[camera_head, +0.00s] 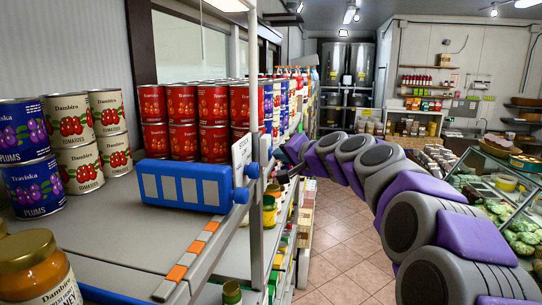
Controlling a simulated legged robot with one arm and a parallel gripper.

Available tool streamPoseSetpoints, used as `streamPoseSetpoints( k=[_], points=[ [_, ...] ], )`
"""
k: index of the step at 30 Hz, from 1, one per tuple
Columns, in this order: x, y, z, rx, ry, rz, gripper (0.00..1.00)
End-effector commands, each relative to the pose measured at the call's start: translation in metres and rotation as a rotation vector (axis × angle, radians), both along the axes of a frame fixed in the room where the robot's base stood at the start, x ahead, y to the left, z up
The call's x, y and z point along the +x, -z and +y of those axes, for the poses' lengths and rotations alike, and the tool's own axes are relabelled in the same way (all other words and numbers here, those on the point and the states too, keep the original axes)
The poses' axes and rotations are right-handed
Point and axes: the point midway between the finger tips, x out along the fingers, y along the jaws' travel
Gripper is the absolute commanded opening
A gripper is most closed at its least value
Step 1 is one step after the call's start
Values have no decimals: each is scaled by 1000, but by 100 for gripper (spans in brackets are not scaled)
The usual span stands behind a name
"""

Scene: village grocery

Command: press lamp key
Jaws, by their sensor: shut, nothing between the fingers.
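No thing in view can be told for sure as the lamp key. A blue box (186,184) with several grey panels on its face sits at the front edge of the shelf, with blue knobs at its right end. A white plate (241,155) stands upright behind it, by the shelf post. My arm reaches in from the lower right. My gripper (282,177) is at its far end, small and dark, just right of the post, and looks apart from the box. Its fingers are shut and empty, and their exact outline is hard to see.
Red cans (184,104), blue plum cans (27,160) and cream cans (76,146) stand on the shelf, with a honey jar (38,270) in front. A grey post (256,245) rises at the shelf's edge. The tiled aisle floor (338,245) is clear. A display case (500,185) stands right.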

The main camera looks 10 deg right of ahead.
Motion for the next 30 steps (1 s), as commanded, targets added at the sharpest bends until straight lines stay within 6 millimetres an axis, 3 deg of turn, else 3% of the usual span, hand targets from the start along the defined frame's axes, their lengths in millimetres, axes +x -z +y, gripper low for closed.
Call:
streamPoseSetpoints(
  k=[14, 30],
  points=[
    [0, 0, 5, -1, -1, 0, 0],
    [-3, 0, -4, 0, 0, 0, 0]
  ],
)
